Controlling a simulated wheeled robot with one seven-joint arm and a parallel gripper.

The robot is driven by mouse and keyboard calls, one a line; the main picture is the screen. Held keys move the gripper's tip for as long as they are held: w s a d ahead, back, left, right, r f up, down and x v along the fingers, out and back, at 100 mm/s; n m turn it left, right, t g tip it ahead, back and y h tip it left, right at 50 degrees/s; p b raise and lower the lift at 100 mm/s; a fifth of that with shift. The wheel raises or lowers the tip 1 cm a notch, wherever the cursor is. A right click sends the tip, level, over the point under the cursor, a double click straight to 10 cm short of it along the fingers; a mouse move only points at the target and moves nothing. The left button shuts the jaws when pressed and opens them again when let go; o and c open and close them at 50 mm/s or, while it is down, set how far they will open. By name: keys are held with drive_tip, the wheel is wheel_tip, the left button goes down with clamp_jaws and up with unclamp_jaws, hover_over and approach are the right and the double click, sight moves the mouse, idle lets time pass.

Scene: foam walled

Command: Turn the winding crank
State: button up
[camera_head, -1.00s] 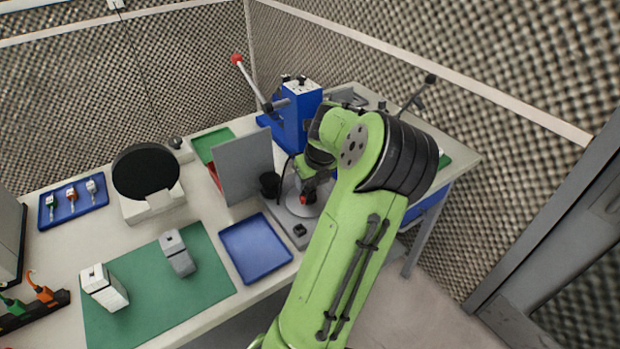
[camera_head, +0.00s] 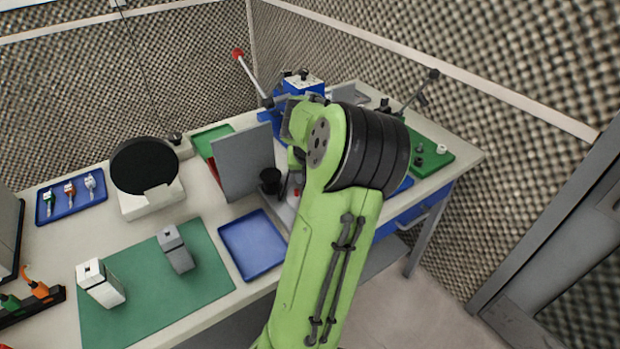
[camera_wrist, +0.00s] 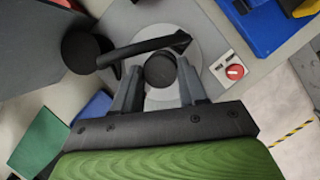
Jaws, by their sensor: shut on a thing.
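In the wrist view a round black crank knob (camera_wrist: 160,70) stands over a pale grey disc (camera_wrist: 203,55). My gripper (camera_wrist: 159,74) is shut on this knob, with one finger on each side of it. A black bar (camera_wrist: 140,47) passes just beyond the knob, from a black round post at the left to a pointed end over the disc. The crank's own arm beneath the knob cannot be made out.
A black round post (camera_wrist: 80,50) stands left of the disc, near an upright grey panel (camera_head: 244,160). A red button (camera_wrist: 235,72) is right of the disc. A blue tray (camera_head: 252,245) lies in front. A blue machine with a red-tipped lever (camera_head: 238,54) stands behind.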

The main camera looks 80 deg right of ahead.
drive_tip(key=shift+m+g+b, duration=0.4)
drive_tip(key=shift+m+b, duration=0.5)
drive_tip(key=shift+b, duration=0.2)
drive_tip(key=o, duration=1)
drive_tip(key=shift+o, duration=0.2)
drive_tip(key=shift+r, duration=0.1)
drive_tip(key=p+v, duration=0.1)
drive_tip(key=v, duration=1.4)
drive_tip(key=shift+a+r+p, duration=0.2)
drive_tip(key=shift+r+p, duration=0.05)
drive_tip(key=shift+p, duration=0.05)
